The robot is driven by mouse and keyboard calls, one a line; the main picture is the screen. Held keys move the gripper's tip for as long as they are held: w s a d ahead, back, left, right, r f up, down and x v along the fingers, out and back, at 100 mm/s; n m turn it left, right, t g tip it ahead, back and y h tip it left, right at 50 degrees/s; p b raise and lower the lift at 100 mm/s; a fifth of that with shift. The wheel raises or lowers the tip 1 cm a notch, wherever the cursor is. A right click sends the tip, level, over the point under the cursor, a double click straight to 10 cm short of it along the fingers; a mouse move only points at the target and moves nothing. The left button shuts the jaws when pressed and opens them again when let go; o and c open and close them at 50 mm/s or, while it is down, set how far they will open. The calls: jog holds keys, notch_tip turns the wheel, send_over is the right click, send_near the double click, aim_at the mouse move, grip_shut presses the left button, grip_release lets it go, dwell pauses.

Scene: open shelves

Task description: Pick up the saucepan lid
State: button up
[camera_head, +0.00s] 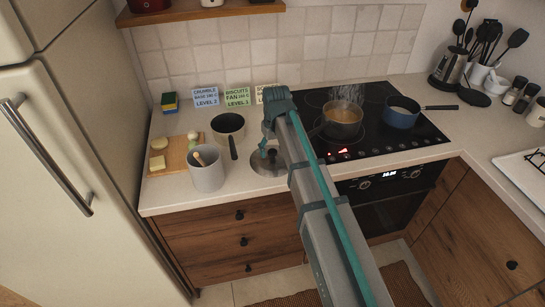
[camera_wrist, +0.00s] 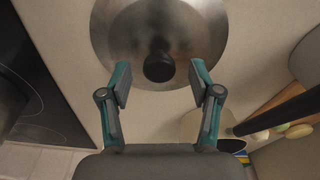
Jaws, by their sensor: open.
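The saucepan lid (camera_head: 262,168) is a round grey metal disc lying on the pale counter, left of the hob, partly hidden by my arm in the head view. In the wrist view the lid (camera_wrist: 205,30) fills the top middle, with its dark round knob (camera_wrist: 159,67) near the centre. My gripper (camera_wrist: 158,78) is open, its two teal-and-grey fingers on either side of the knob with clear gaps. The knob shows between the fingertips, and nothing is held. In the head view my gripper (camera_head: 268,152) is over the lid, largely covered by my arm.
A saucepan (camera_head: 228,126) with a dark handle and a grey pot (camera_head: 206,170) stand left of the lid, near a wooden board (camera_head: 173,168) with food pieces. The hob (camera_head: 375,142) at right holds a steaming pan (camera_head: 342,130) and a blue pan (camera_head: 402,119).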

jog(key=shift+w+f, duration=0.1)
jog(key=shift+f, duration=0.75)
grip_shut()
jog(key=shift+r, duration=0.15)
